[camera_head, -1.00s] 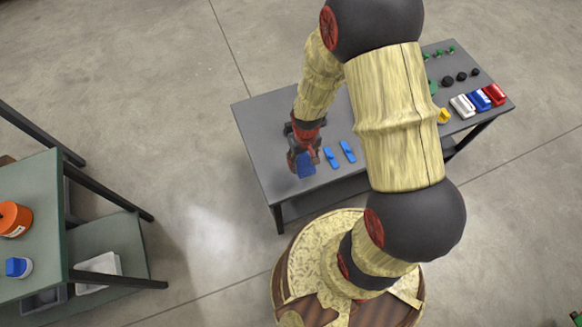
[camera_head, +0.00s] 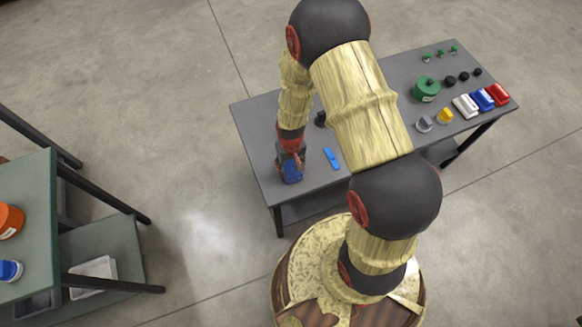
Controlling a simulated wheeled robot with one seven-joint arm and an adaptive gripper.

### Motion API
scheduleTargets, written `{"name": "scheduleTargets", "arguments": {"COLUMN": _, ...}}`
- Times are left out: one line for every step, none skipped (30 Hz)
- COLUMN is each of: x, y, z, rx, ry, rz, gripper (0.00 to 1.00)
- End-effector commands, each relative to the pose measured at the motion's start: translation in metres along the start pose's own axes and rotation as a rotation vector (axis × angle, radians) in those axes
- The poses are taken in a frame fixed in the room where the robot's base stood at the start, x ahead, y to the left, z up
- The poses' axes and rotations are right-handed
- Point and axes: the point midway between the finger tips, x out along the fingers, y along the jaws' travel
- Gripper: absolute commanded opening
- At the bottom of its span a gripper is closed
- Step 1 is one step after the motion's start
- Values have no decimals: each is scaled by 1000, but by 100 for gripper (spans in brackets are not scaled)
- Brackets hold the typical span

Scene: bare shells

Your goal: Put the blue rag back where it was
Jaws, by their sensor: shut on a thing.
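My gripper (camera_head: 290,163) is in the camera view over the left end of the grey table (camera_head: 254,127), pointing down. It is shut on the blue rag (camera_head: 291,174), which shows as a small blue patch below and between the fingers. I cannot tell whether the rag touches the tabletop or hangs just above it. A slim blue item (camera_head: 331,158) lies flat on the table just right of the gripper.
A green round container (camera_head: 425,89), a yellow item (camera_head: 445,116), a grey item (camera_head: 424,124) and white, blue and red blocks (camera_head: 497,94) stand on the table's right part. A green-topped table (camera_head: 32,190) stands at left. My arm hides the table's middle.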

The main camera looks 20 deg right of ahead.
Motion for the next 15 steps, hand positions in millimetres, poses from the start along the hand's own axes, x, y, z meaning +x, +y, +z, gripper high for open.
{"name": "scheduleTargets", "arguments": {"x": 0, "y": 0, "z": 0, "rx": 0, "ry": 0, "rz": 0, "gripper": 29}}
{"name": "scheduleTargets", "arguments": {"x": 1, "y": 0, "z": 0, "rx": 0, "ry": -1, "rz": 0, "gripper": 29}}
{"name": "scheduleTargets", "arguments": {"x": 2, "y": 0, "z": 0, "rx": 0, "ry": -1, "rz": 0, "gripper": 29}}
{"name": "scheduleTargets", "arguments": {"x": 3, "y": 0, "z": 0, "rx": 0, "ry": -1, "rz": 0, "gripper": 29}}
{"name": "scheduleTargets", "arguments": {"x": 4, "y": 0, "z": 0, "rx": 0, "ry": -1, "rz": 0, "gripper": 29}}
{"name": "scheduleTargets", "arguments": {"x": 3, "y": 0, "z": 0, "rx": 0, "ry": -1, "rz": 0, "gripper": 52}}
{"name": "scheduleTargets", "arguments": {"x": 3, "y": 0, "z": 0, "rx": 0, "ry": -1, "rz": 0, "gripper": 53}}
{"name": "scheduleTargets", "arguments": {"x": 3, "y": 0, "z": 0, "rx": 0, "ry": -1, "rz": 0, "gripper": 55}}
{"name": "scheduleTargets", "arguments": {"x": 3, "y": 0, "z": 0, "rx": 0, "ry": -1, "rz": 0, "gripper": 57}}
{"name": "scheduleTargets", "arguments": {"x": 3, "y": 0, "z": 0, "rx": 0, "ry": -1, "rz": 0, "gripper": 59}}
{"name": "scheduleTargets", "arguments": {"x": 3, "y": 0, "z": 0, "rx": 0, "ry": -1, "rz": 0, "gripper": 61}}
{"name": "scheduleTargets", "arguments": {"x": 3, "y": 0, "z": 0, "rx": 0, "ry": -1, "rz": 0, "gripper": 63}}
{"name": "scheduleTargets", "arguments": {"x": 3, "y": 0, "z": 0, "rx": 0, "ry": -1, "rz": 0, "gripper": 65}}
{"name": "scheduleTargets", "arguments": {"x": 3, "y": 0, "z": 0, "rx": 0, "ry": -1, "rz": 0, "gripper": 66}}
{"name": "scheduleTargets", "arguments": {"x": 3, "y": 0, "z": 0, "rx": 0, "ry": -1, "rz": 0, "gripper": 68}}
